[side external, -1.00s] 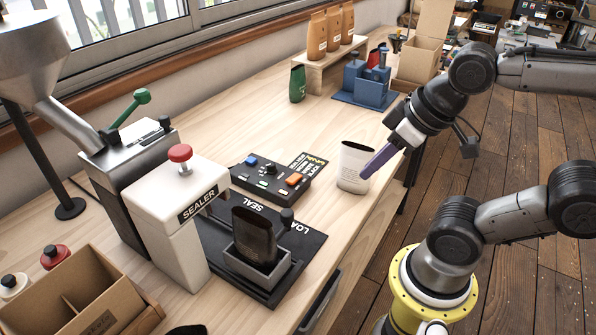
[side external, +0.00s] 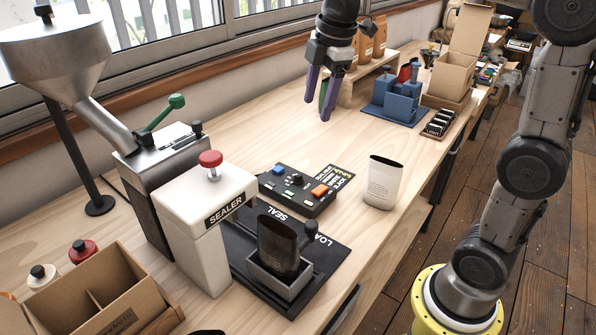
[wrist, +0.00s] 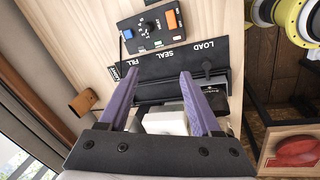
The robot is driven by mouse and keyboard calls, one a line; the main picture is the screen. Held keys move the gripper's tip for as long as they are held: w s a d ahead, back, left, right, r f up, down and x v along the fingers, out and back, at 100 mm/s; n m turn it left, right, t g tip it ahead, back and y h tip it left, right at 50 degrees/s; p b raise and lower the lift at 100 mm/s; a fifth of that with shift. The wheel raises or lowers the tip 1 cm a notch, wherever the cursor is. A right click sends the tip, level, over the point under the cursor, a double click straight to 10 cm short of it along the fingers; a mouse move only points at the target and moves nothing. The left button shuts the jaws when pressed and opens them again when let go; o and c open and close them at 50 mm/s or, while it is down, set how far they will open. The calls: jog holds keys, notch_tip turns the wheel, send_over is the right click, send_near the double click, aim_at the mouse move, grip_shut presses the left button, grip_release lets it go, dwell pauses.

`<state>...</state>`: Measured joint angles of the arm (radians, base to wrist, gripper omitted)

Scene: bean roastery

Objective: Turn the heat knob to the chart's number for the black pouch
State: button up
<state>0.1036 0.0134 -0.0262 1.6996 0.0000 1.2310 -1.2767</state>
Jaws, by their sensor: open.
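The black control box (side external: 297,196) sits on the bench behind the sealer's loading plate, with a black knob (side external: 296,180) between a blue button (side external: 279,170) and an orange switch (side external: 319,190). The knob also shows in the wrist view (wrist: 149,23); its setting is too small to read. The chart (side external: 333,178) is a black card with yellow and white print beside the box, its numbers unreadable. The black pouch (side external: 277,243) stands upright in the grey holder (side external: 280,281) at the sealer. My gripper (side external: 317,114) is open and empty, pointing down above the bench, apart from the knob.
A white pouch (side external: 384,183) stands right of the chart. The white sealer (side external: 203,219) and hopper machine (side external: 150,150) stand left. A blue stand (side external: 402,103) and a shelf of brown pouches (side external: 366,84) are at the back. Bench between box and shelf is mostly clear.

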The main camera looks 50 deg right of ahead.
jog(key=w+d+f+g, duration=0.2)
jog(key=w+d+f, duration=0.1)
jog(key=w+f, duration=0.35)
send_over(298, 174)
notch_tip(298, 174, down, 4)
jog(key=shift+g, duration=0.3)
notch_tip(298, 174, down, 14)
jog(key=shift+r, duration=0.25)
grip_shut()
